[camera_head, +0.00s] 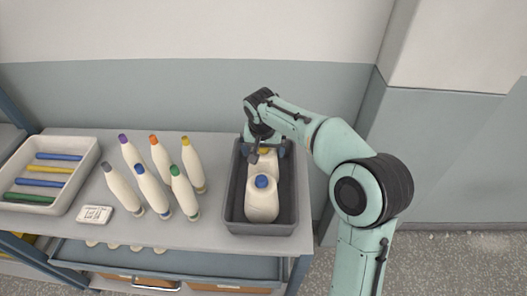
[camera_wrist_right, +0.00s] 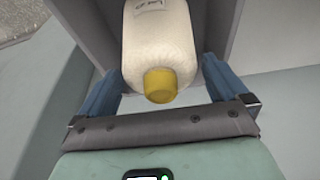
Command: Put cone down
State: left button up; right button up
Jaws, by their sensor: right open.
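A cream cone with a yellow tip (camera_wrist_right: 158,45) is between the blue fingers of my right gripper (camera_wrist_right: 157,82) in the right wrist view. The fingers are open, with a gap visible on each side of the cone. In the head view my right gripper (camera_head: 266,150) is over the back part of the dark grey tray (camera_head: 290,212) and hides much of this cone. A cone with a blue tip (camera_head: 262,204) is in the tray in front of it. My left gripper is out of view.
Several cones with coloured tips (camera_head: 152,191) stand on the grey table left of the tray. A white label card (camera_head: 96,214) lies beside them. A pale tray (camera_head: 88,164) with coloured rods is at the far left. A wall is behind the table.

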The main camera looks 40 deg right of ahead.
jog(key=v, duration=1)
jog(key=shift+p, duration=0.4)
jog(key=shift+s, duration=0.1)
